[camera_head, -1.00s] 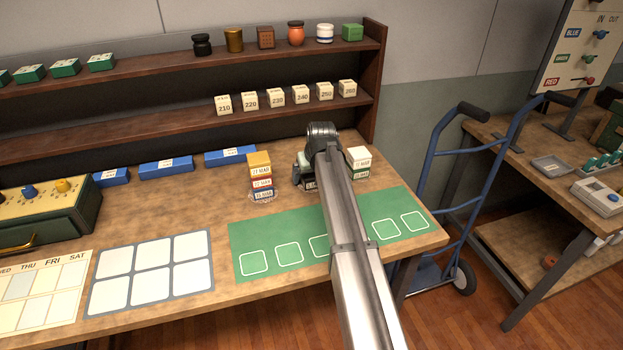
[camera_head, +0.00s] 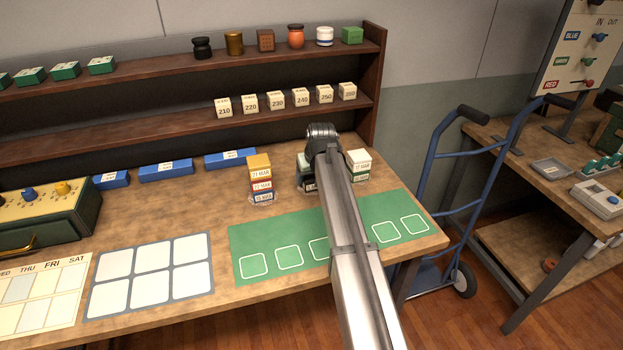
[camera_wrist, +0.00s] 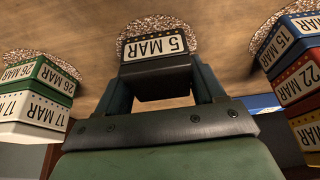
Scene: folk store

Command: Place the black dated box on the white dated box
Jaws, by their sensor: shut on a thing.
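In the head view my arm hides most of the box. The white dated box (camera_head: 359,156), labelled 17 MAR, sits on a green 26 MAR box (camera_head: 361,170), just right of my gripper (camera_head: 309,182). The white box also shows in the wrist view (camera_wrist: 35,108).
A stack of yellow (camera_head: 259,161), red and blue dated boxes stands left of my gripper. A green mat (camera_head: 256,241) with outlined squares lies in front. Blue boxes (camera_head: 166,170) and the shelf (camera_head: 190,124) are behind.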

